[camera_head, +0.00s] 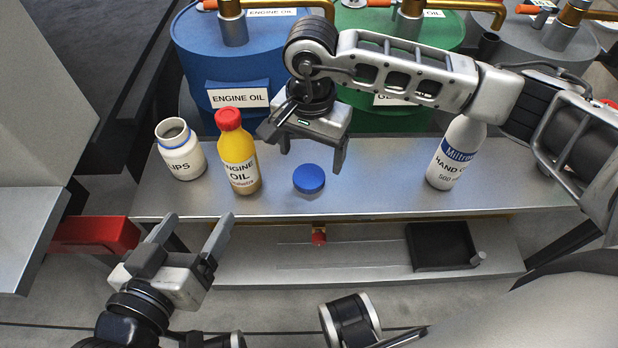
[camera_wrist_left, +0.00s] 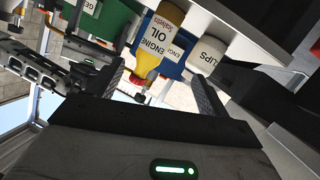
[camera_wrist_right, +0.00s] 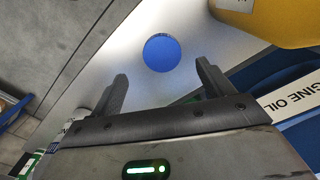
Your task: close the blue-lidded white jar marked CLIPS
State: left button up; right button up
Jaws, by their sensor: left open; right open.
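The white CLIPS jar (camera_head: 181,155) stands open, without its lid, at the left end of the grey shelf. It also shows in the left wrist view (camera_wrist_left: 208,54). The blue lid (camera_head: 309,179) lies on the shelf to the right of the yellow bottle; the right wrist view shows it (camera_wrist_right: 162,53) beyond the fingertips. My right gripper (camera_head: 308,158) is open and empty, above and just behind the lid. My left gripper (camera_head: 196,228) is open and empty, in front of the shelf and below the jar; its fingers also show in the left wrist view (camera_wrist_left: 156,80).
A yellow engine oil bottle (camera_head: 239,158) with a red cap stands between jar and lid. A white hand cleaner bottle (camera_head: 456,152) stands at the right. Blue (camera_head: 222,62) and green (camera_head: 420,118) drums stand behind the shelf. A black tray (camera_head: 440,246) lies on the lower shelf.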

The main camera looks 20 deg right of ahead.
aim_at(310, 175)
jog(key=shift+f, duration=0.6)
jog(key=f+b, duration=0.1)
jog(key=f, duration=0.1)
jog(key=f+b, duration=0.1)
jog(key=f, duration=0.1)
jog(key=shift+w+f, duration=0.2)
jog(key=shift+f, duration=0.2)
pick_arm(q)
jog(key=shift+w+d+r+n+t+h, duration=0.2)
jog(key=shift+d+r+n+t+h, duration=0.25)
jog(key=shift+r, duration=0.2)
pick_arm(e)
jog(key=c, duration=1)
